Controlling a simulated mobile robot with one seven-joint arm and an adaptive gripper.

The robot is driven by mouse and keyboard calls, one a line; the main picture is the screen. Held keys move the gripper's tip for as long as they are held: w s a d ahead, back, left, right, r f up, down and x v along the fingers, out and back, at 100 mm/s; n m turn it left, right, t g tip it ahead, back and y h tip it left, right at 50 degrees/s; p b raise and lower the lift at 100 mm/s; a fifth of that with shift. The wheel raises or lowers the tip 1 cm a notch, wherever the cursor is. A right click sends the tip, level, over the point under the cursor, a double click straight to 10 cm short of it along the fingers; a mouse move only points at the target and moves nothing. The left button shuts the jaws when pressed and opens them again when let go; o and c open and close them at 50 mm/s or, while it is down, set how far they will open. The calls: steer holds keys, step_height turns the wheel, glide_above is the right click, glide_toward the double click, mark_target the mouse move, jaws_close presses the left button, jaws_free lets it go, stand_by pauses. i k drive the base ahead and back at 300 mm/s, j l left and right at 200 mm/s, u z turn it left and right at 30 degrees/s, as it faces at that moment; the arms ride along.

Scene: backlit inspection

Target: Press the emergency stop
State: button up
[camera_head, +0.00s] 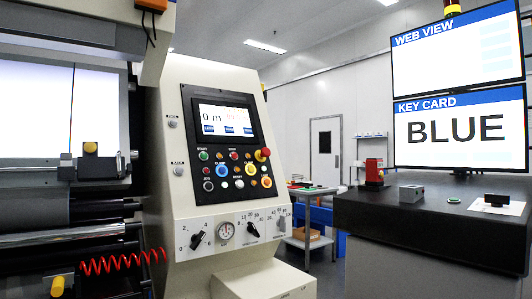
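The emergency stop (262,155) looks like a red mushroom-shaped button on a yellow base. It sits at the right side of the dark button panel, below the screen of the cream control console (165,100). It stands out from the panel, and nothing covers it. I cannot tell whether it is pressed in. My gripper is not in view.
A machine with rollers (75,238) and a red coiled cable (110,262) stands left. A dark-topped bench (420,225) with monitors (460,127) stands right.

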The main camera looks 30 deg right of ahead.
mark_target(265, 152)
steer(key=i+l, duration=0.15)
steer(key=l, duration=0.25)
steer(key=i+l, duration=0.1)
steer(key=l, duration=0.3)
steer(key=i+l, duration=0.15)
steer(key=l, duration=0.25)
steer(key=u, duration=0.05)
